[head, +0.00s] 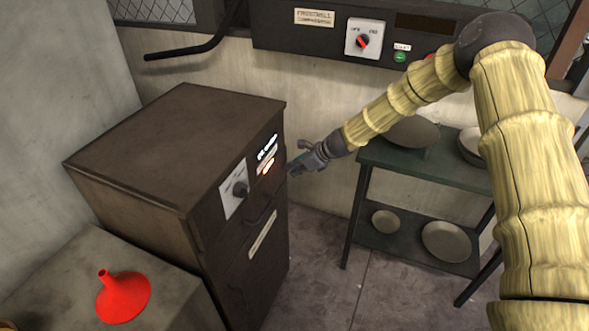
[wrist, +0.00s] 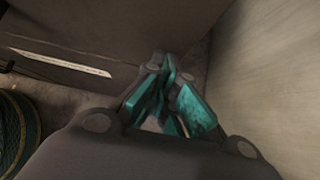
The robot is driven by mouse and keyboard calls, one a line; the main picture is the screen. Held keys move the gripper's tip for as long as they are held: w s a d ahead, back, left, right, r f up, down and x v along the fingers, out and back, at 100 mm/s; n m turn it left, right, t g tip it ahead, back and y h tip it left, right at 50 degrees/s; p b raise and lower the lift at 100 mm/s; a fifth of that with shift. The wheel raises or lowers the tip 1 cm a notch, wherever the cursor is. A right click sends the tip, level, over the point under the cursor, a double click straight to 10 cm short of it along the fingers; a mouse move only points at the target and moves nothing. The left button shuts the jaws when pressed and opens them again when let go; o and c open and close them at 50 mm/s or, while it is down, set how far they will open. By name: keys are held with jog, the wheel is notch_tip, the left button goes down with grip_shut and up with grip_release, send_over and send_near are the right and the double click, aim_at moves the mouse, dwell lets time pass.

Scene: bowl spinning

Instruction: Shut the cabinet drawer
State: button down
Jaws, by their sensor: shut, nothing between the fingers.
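The dark brown cabinet (head: 175,140) stands at the left in the head view. Its front has a knob panel (head: 236,187), a lit display, a dark bar handle (head: 261,212) and a pale label plate (head: 263,233). Its front also shows in the wrist view (wrist: 105,45), with the label plate (wrist: 65,62). I cannot tell clearly which front part is the drawer or how far it stands out. My gripper (head: 294,169) is shut and empty at the cabinet front's right edge; contact is unclear. Its teal fingers (wrist: 172,85) show in the wrist view.
A green two-level table (head: 415,165) with pans stands to the right. A control panel (head: 350,35) is on the back wall, with a black bar (head: 190,48) at its left. A red funnel (head: 123,297) lies on a grey block at the front left. Floor between cabinet and table is clear.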

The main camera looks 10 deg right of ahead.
jog(key=shift+a+r, duration=0.15)
jog(key=shift+a, duration=0.05)
